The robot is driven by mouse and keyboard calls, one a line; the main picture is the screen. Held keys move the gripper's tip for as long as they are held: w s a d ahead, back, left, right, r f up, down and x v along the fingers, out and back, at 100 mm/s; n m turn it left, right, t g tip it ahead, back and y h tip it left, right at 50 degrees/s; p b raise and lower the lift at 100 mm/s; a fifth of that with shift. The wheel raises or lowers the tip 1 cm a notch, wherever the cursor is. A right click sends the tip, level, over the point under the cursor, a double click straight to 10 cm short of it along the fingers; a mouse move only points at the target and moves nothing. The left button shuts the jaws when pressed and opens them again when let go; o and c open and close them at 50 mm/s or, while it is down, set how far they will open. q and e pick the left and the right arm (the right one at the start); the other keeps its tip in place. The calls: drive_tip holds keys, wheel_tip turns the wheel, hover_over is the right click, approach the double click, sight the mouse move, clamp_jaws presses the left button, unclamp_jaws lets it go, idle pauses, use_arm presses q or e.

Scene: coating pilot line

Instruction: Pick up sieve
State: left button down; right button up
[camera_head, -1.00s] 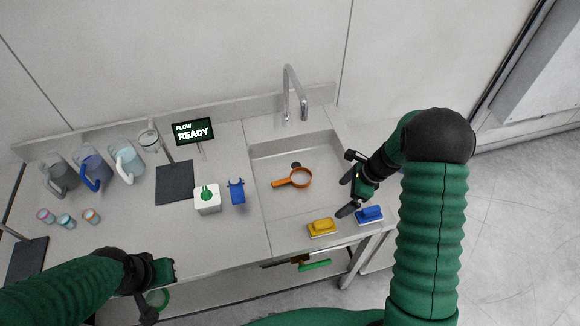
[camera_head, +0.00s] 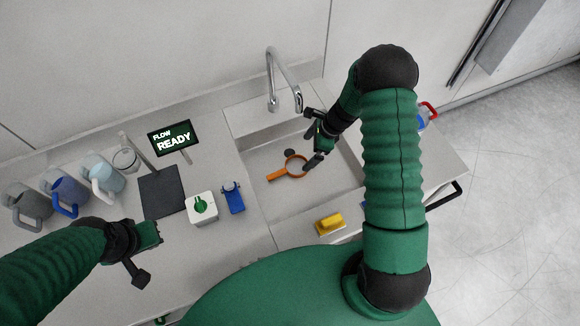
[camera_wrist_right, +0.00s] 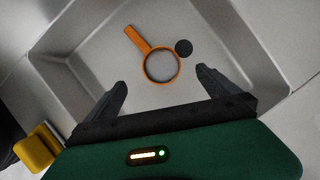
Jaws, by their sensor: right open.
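The orange sieve (camera_head: 277,175) has a round ring and a short flat handle. It lies on the floor of the sink basin, its handle pointing left in the head view. In the right wrist view the sieve (camera_wrist_right: 147,47) lies ahead of and between the fingertips, with its handle to the upper left. My right gripper (camera_head: 309,137) is open and empty over the right part of the basin; its fingers (camera_wrist_right: 160,82) are spread apart in the wrist view. My left gripper (camera_head: 146,254) is over the counter's front left, and its jaw opening is unclear.
The steel sink (camera_head: 330,198) has raised walls around the sieve, and a faucet (camera_head: 272,82) stands behind it. A dark drain (camera_wrist_right: 184,48) is beside the ring. A white dispenser (camera_head: 201,207) and blue holder (camera_head: 232,197) stand left.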

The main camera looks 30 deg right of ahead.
hover_over(291, 166)
drive_tip(key=d, duration=0.3)
drive_tip(key=f, duration=0.6)
drive_tip(key=shift+s+a+f+p, duration=0.1)
drive_tip(key=shift+s+a+p, duration=0.1)
drive_tip(key=shift+s+p, duration=0.2)
drive_tip(key=f, duration=0.1)
drive_tip(key=a+f+p, duration=0.1)
drive_tip(key=f, duration=0.1)
drive_tip(key=shift+s+a+f, duration=0.1)
drive_tip(key=shift+s+a, duration=0.05)
drive_tip(key=shift+a, duration=0.05)
drive_tip(key=shift+f, duration=0.25)
drive_tip(key=shift+a, duration=0.1)
drive_tip(key=shift+c, duration=1.4)
use_arm(q)
drive_tip(key=shift+w+r, duration=0.65)
drive_tip(key=shift+r, duration=0.2)
use_arm(e)
drive_tip(key=c, duration=1.2)
